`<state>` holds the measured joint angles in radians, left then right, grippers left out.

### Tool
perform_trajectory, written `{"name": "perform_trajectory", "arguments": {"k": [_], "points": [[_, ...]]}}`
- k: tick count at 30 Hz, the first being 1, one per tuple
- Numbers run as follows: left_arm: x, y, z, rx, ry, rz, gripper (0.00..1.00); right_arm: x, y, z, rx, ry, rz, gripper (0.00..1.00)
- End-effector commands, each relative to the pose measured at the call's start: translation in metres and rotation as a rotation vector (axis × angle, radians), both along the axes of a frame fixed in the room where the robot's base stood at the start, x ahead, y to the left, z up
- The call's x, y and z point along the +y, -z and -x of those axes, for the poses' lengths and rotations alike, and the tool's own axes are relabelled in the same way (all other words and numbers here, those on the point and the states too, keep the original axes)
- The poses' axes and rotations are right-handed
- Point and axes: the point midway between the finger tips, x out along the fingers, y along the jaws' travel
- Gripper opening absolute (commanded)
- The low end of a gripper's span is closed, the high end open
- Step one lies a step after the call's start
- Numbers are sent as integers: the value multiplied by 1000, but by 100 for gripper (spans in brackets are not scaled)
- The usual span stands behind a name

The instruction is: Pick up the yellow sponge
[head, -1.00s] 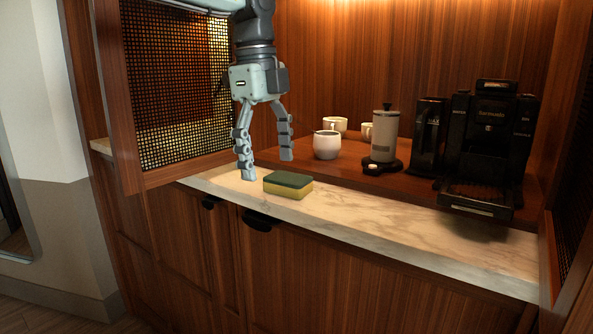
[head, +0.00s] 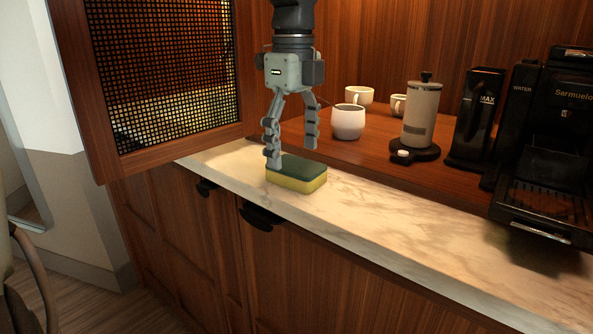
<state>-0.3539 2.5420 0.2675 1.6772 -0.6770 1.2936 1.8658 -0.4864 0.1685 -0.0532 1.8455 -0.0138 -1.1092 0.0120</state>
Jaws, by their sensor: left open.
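The yellow sponge (head: 297,181) has a dark green top and lies flat on the pale marble counter near its front edge, in the middle of the head view. My left gripper (head: 292,158) points down over it with its two fingers spread open. The left finger comes down at the sponge's left end and overlaps it in the picture; I cannot tell whether they touch. The right finger ends above and behind the sponge. Nothing is between the fingers. My right gripper is not in view.
A raised wooden shelf behind holds a white sugar bowl (head: 348,121), white cups (head: 359,95), a French press (head: 421,114) and a black coffee machine (head: 554,140). An open mesh cabinet door (head: 165,75) stands at left. The marble counter (head: 400,222) is clear to the right.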

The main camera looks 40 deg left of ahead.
Motion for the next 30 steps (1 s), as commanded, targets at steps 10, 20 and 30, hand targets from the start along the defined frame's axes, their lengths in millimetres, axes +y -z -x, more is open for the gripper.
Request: {"name": "perform_trajectory", "arguments": {"k": [10, 20, 30], "points": [[0, 21, 0, -2, 0, 0, 80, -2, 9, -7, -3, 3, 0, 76], [0, 21, 0, -2, 0, 1, 49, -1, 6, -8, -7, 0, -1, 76], [0, 21, 0, -2, 0, 1, 45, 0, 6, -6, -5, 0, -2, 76]]}}
